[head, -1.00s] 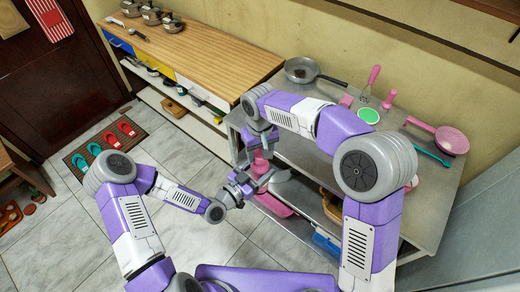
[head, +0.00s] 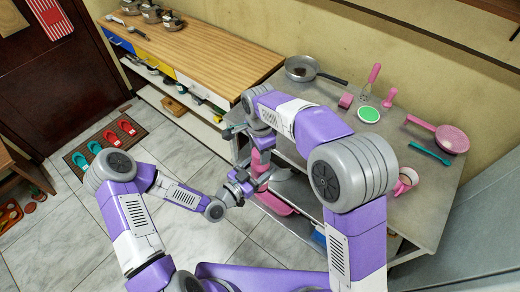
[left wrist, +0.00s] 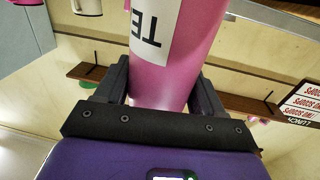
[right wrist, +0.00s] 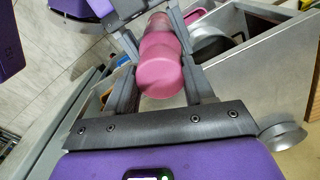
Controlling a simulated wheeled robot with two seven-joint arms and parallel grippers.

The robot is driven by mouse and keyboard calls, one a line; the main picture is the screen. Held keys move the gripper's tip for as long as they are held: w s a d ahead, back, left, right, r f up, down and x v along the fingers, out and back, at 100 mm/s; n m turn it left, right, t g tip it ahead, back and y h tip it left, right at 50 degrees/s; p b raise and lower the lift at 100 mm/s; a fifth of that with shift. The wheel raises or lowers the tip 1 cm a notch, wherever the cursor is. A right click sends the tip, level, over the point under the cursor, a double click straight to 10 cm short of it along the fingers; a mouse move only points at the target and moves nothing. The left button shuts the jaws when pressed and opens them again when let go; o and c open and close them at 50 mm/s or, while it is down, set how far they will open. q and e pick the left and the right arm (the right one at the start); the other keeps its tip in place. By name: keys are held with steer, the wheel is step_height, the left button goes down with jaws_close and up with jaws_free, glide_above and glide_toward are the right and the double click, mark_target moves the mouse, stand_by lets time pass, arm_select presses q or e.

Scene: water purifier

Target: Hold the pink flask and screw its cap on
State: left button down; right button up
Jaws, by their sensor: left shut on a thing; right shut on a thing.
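The pink flask (head: 259,163) is held above the floor, in front of the metal table. My left gripper (head: 243,186) is shut on the flask's body, whose white label shows large in the left wrist view (left wrist: 175,60). My right gripper (head: 262,140) is shut on the pink cap at the flask's upper end. In the right wrist view the cap (right wrist: 162,78) sits between the right fingers, in line with the flask, with my left gripper (right wrist: 150,12) beyond it. The joint between cap and flask is too small to judge.
A wooden counter (head: 205,55) stands at the back left. Open tiled floor lies left of the flask.

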steer(key=m, duration=0.4)
steer(key=shift+m, duration=0.3)
steer(key=m, duration=0.4)
steer(key=shift+a, duration=0.1)
steer(key=m, duration=0.4)
steer(key=shift+m, duration=0.4)
steer(key=m, duration=0.5)
steer(key=shift+m, duration=0.3)
steer(key=o, duration=1.2)
steer(key=shift+f, duration=0.1)
step_height(320, 180, up, 12)
steer(key=shift+r, duration=0.1)
